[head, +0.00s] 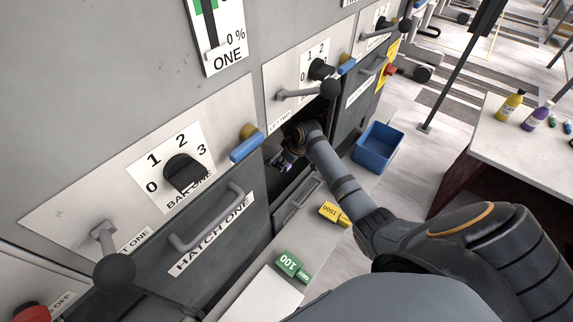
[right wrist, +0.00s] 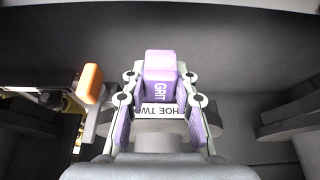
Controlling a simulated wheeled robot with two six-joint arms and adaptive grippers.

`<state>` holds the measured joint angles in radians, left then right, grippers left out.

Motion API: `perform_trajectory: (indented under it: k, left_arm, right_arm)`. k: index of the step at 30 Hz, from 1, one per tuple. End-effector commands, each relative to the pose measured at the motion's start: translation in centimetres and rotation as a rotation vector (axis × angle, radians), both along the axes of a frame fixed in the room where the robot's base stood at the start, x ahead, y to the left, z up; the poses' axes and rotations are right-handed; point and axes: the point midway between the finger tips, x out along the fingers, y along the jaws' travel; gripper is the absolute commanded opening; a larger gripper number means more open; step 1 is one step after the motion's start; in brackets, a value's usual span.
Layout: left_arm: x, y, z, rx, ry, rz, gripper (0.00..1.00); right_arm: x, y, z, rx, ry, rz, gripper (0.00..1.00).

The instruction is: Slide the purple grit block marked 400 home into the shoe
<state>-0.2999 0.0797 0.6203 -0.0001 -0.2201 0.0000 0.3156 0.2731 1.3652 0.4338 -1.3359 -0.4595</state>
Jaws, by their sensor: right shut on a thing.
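The purple grit block (right wrist: 161,62) sits between the fingers of my right gripper (right wrist: 160,80), which is shut on it. The word GRIT shows on its face; the number is too small to read. Just below it in the right wrist view is a white label reading SHOE TW, on the grey shoe (right wrist: 208,130). I cannot tell how far the block is in the shoe. In the head view my right arm reaches into the open hatch two, and a bit of purple (head: 285,163) shows at the gripper (head: 283,160). My left gripper is not in view.
Dark walls close in around the gripper, with an orange-ended piece (right wrist: 91,84) at left. Outside, a green 100 block (head: 289,264) and a yellow 1500 block (head: 334,213) lie on a ledge. A blue bin (head: 377,146) stands right of the hatch. Hatch one (head: 213,235) is shut.

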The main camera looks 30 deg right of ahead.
Motion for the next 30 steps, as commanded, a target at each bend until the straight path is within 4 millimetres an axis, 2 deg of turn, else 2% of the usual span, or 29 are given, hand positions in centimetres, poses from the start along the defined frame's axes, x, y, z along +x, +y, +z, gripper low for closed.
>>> perform_trajectory:
  k: [12,24,25,30]
  left_arm:
    - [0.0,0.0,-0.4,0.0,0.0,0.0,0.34]
    - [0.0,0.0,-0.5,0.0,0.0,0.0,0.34]
    - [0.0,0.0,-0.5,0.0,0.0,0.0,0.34]
    - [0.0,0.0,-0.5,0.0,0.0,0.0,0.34]
  right_arm:
    - [1.0,0.4,0.1,0.0,-0.002,0.001,0.0]
    - [1.2,0.5,0.1,0.0,-0.002,0.001,0.0]
    - [1.2,0.5,0.1,0.0,-0.002,0.001,0.3]
    - [1.2,0.5,0.1,0.0,-0.001,0.001,0.53]
